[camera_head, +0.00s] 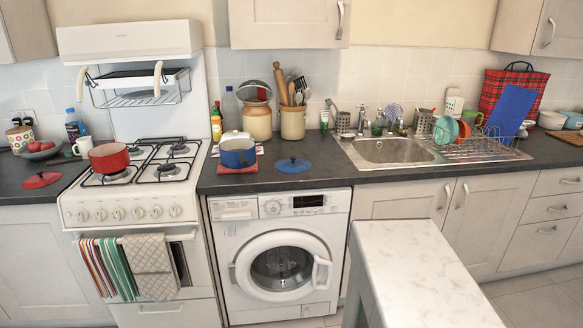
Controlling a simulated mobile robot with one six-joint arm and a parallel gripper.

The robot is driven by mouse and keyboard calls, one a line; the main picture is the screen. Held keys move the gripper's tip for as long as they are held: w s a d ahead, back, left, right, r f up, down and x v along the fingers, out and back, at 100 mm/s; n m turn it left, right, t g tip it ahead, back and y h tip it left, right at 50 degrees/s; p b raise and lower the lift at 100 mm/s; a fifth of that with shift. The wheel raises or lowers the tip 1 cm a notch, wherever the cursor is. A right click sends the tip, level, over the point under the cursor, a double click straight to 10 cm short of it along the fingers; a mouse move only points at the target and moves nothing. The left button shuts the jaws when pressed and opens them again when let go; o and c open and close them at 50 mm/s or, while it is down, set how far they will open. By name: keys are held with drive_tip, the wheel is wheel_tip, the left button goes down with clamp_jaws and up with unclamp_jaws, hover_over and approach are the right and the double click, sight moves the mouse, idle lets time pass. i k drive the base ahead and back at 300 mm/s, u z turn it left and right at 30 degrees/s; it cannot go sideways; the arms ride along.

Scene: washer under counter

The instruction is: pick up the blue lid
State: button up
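A round blue lid (293,165) with a small dark knob lies flat on the dark counter (330,178) above the washing machine. A blue pot (238,154) stands to its left on a red mat. The lid is apart from the pot and from the sink on its right. My gripper is not in view, so I cannot see its state or where it is relative to the lid.
A washing machine (281,267) is under the counter. Behind the lid stand a utensil jar (293,123) and another jar (257,122). The sink (386,150) is to the right. A pale marble-topped surface (425,275) juts into the foreground at right.

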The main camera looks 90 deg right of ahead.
sight(293, 165)
drive_tip(key=u, duration=0.1)
drive_tip(key=k, duration=2.5)
drive_tip(key=z, duration=0.7)
drive_tip(key=i, duration=0.55)
drive_tip(key=u, duration=0.2)
